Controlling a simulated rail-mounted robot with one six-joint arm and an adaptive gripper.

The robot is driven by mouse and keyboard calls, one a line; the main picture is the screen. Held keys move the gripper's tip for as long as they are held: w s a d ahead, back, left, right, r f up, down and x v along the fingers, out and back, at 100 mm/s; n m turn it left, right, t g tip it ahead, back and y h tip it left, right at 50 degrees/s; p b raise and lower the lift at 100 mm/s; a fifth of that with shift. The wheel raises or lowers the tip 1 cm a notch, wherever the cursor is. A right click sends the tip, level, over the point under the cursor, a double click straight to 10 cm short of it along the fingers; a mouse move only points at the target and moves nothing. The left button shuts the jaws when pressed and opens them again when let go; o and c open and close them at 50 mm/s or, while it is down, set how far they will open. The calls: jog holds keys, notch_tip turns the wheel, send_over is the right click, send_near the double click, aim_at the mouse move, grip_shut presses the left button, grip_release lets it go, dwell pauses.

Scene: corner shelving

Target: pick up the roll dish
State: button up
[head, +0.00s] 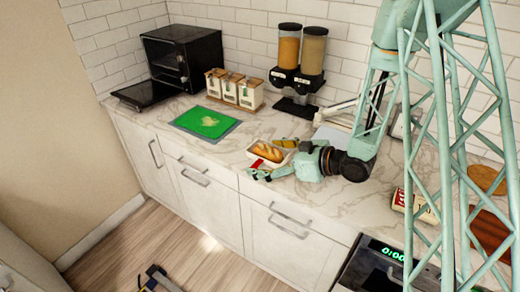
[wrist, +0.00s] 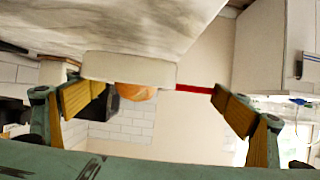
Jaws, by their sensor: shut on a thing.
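The roll dish (head: 256,160) is a small pale dish with a golden-brown bread roll (head: 267,152) in it, on the marble counter near its front edge. My gripper (head: 271,159) reaches it from the right, one finger on the far side, the other on the near side. In the wrist view the pale dish (wrist: 125,66) and part of the roll (wrist: 136,92) lie between the yellow-padded fingers of my gripper (wrist: 158,95). The jaws are shut on the dish, though the exact contact is hard to see. Whether the dish is clear of the counter cannot be told.
A green cutting board (head: 206,122) lies left of the dish. Behind stand white canisters (head: 250,93) and two dispensers (head: 288,52). A black oven (head: 182,55) with its door down is at the far left.

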aim_at(261, 164)
jog(key=shift+s+d+r, duration=0.1)
jog(key=shift+s+d, duration=0.05)
jog(key=shift+s, duration=0.6)
jog(key=shift+s+d+r, duration=0.1)
jog(key=shift+s+d, duration=0.1)
jog(key=shift+s, duration=0.5)
jog(key=shift+s+d, duration=0.15)
jog(key=shift+s, duration=0.6)
jog(key=shift+w, duration=0.15)
jog(key=w+d+r+m+t+h, duration=0.1)
jog(key=w+d, duration=0.1)
jog(key=w+d+r+m+t+h, duration=0.1)
jog(key=w+d, duration=0.1)
jog(key=d, duration=0.1)
jog(key=w+d+r+m+t+h, duration=0.1)
jog(key=w+d+r, duration=0.1)
jog(key=w+d, duration=0.1)
jog(key=shift+w+m, duration=0.1)
jog(key=shift+m, duration=0.2)
jog(key=w+d+r+m+t+h, duration=0.1)
jog(key=w+d+r+m+h, duration=0.1)
jog(key=d, duration=0.4)
jog(key=w+d+r+m+t+h, duration=0.2)
jog(key=w+d+r, duration=0.1)
jog(key=d, duration=0.3)
jog(key=shift+w+r+m+h, duration=0.2)
jog(key=shift+r+m+h, duration=0.15)
jog(key=shift+r, duration=0.45)
jog(key=shift+w+m, duration=0.25)
